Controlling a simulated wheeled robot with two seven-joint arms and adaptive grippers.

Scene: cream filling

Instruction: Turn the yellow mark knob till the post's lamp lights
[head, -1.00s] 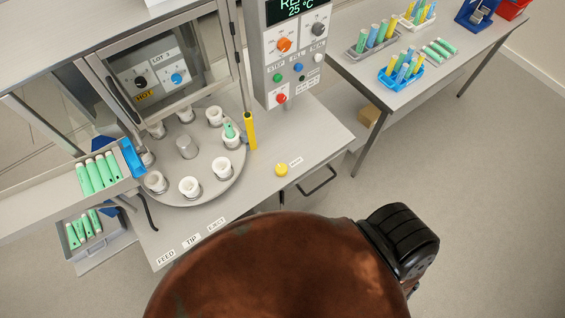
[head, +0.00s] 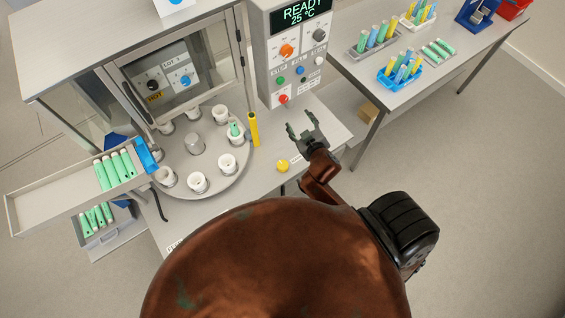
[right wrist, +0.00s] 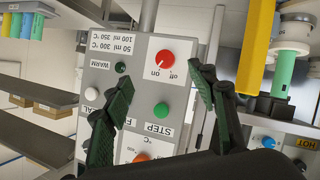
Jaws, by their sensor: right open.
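The yellow knob (head: 282,165) sits on the bench top, right of the turntable. The yellow post (head: 253,129) stands upright at the turntable's right edge. I cannot make out a lit lamp on it. My right gripper (head: 301,122) is open and empty, beyond and slightly right of the yellow knob and apart from it. In the right wrist view its fingers (right wrist: 160,78) point toward the control panel, with the red on/off knob (right wrist: 163,60) between and beyond them. A yellow upright part (right wrist: 258,45) shows at upper right there. My left gripper is not in view.
The control panel (head: 270,58) stands behind the gripper, its display reading READY 25 °C. The turntable (head: 222,184) carries several white cups, one with a green tube (head: 235,129). A tray of green tubes (head: 30,205) lies left. The bench around the yellow knob is clear.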

